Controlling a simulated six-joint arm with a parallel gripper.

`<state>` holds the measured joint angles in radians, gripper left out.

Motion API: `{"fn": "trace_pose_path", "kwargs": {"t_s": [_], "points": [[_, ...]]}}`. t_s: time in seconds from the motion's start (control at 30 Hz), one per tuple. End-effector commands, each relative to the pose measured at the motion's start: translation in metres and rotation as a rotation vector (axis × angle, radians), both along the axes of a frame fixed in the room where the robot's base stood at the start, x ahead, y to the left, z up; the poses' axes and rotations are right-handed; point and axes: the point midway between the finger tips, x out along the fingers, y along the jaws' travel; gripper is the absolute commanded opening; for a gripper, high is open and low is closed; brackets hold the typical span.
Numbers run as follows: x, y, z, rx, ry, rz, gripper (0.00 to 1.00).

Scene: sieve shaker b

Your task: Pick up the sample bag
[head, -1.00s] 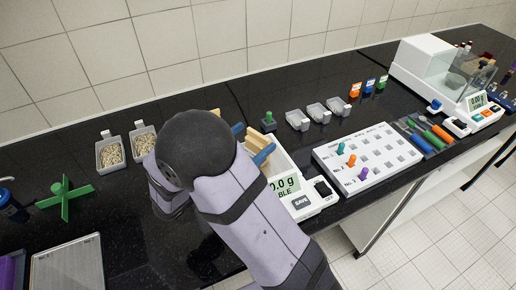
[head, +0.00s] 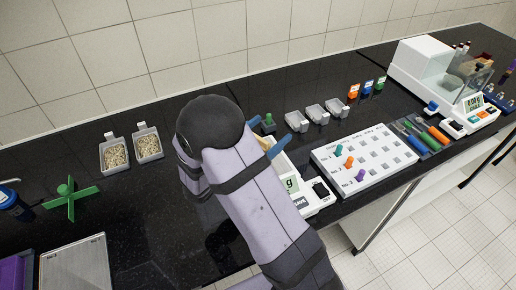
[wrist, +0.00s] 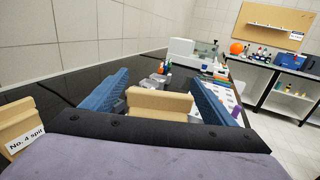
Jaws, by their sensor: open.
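My gripper (wrist: 157,98) is open, its two blue fingers spread apart in the wrist view. A tan block-like thing (wrist: 160,102), perhaps the folded top of a sample bag, shows between the fingers, with a gap on either side. Another tan thing (wrist: 18,128) with a white label starting "No. 4" shows at the left edge of the wrist view, outside the fingers. I cannot tell for sure which is the sample bag. In the head view my arm hides most of the area, and the blue fingertips (head: 266,134) show beside the balance (head: 312,200).
Two trays of grain (head: 148,147) and a green cross (head: 70,197) stand to the left. Empty scoops (head: 297,121), a white peg board (head: 362,158) and a glass-walled balance (head: 435,75) stand to the right. Black counter is clear between the grain trays and my arm.

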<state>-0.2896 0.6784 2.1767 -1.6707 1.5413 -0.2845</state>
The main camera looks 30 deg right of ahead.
Motion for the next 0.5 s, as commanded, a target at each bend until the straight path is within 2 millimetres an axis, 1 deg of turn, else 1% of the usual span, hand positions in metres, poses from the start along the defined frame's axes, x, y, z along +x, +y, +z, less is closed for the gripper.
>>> {"fn": "trace_pose_path", "kwargs": {"t_s": [0.13, 0.17, 0.2, 0.27, 0.3, 0.33, 0.4, 0.5], "points": [[0.0001, 0.0001, -0.0004, 0.0, 0.0, 0.0, 0.8], [0.0, 0.0002, -0.0004, 0.0, 0.0, 0.0, 0.75], [-0.0001, 0.0002, -0.0004, 0.0, 0.0, 0.0, 0.65], [-0.0001, 0.0003, -0.0004, 0.0, 0.0, 0.0, 0.51], [-0.0001, 0.0003, -0.0003, 0.0, 0.0, 0.0, 0.41], [-0.0001, 0.0003, -0.0003, 0.0, 0.0, 0.0, 0.34], [0.0, 0.0003, 0.0002, -0.001, 0.0, 0.0, 0.27], [-0.0001, 0.0003, 0.0002, -0.001, 0.0, 0.0, 0.27]]}}
